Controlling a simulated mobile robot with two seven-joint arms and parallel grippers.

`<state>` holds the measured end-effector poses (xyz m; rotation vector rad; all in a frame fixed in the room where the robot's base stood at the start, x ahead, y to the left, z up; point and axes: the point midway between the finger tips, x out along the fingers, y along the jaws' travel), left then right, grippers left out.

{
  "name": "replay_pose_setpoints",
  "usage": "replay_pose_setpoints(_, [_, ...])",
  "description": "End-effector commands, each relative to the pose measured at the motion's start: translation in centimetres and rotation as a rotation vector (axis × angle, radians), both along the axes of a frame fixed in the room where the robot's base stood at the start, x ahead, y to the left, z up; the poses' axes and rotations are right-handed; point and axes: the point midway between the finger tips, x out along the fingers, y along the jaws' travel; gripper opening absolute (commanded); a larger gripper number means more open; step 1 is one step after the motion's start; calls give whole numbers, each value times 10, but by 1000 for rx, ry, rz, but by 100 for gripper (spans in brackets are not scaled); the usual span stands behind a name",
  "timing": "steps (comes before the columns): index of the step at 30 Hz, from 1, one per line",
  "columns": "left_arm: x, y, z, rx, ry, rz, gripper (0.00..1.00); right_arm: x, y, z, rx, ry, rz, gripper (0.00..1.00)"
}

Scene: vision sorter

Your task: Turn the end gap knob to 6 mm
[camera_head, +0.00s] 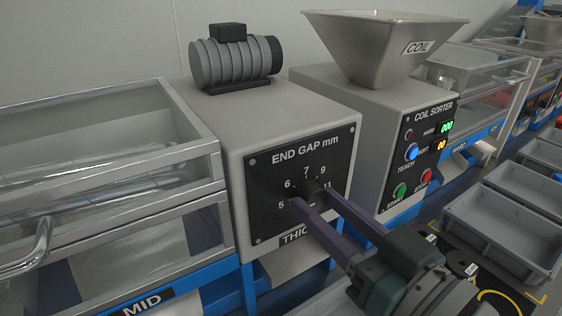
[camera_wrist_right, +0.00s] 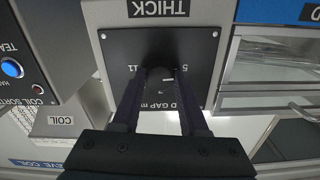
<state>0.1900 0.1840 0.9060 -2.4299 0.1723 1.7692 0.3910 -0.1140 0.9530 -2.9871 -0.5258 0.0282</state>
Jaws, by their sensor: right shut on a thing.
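The END GAP mm panel (camera_head: 264,222) is a black plate on the front of a grey machine box, with a dial marked 5, 6, 7, 9 and 11. The dark end gap knob (camera_head: 314,187) is at the dial's centre. My right gripper (camera_head: 307,195) comes in from the lower right and is shut on the knob, one purple-grey finger on each side. In the right wrist view the knob (camera_wrist_right: 160,77) sits between the fingertips, and the panel (camera_wrist_right: 118,52) appears upside down. The fingers hide part of the dial, and I cannot read the knob's pointer. My left gripper is not in view.
A grey motor (camera_head: 234,60) sits on top of the box. To the right stands the COIL SORTER panel (camera_head: 422,150) with lit displays and buttons, under a metal hopper (camera_head: 383,45). A clear-fronted MID cabinet (camera_head: 100,150) is at left. Grey bins (camera_head: 502,232) lie at right.

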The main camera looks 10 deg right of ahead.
Motion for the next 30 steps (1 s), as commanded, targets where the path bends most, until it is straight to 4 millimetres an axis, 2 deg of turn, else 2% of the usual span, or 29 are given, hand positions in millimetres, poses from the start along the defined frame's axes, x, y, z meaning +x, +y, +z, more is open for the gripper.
replay_pose_setpoints(18, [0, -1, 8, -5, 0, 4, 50, 0, 1, 0, 487, 178, 0, 0])
replay_pose_setpoints(30, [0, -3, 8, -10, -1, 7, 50, 0, 1, 0, 680, 248, 0, 0])
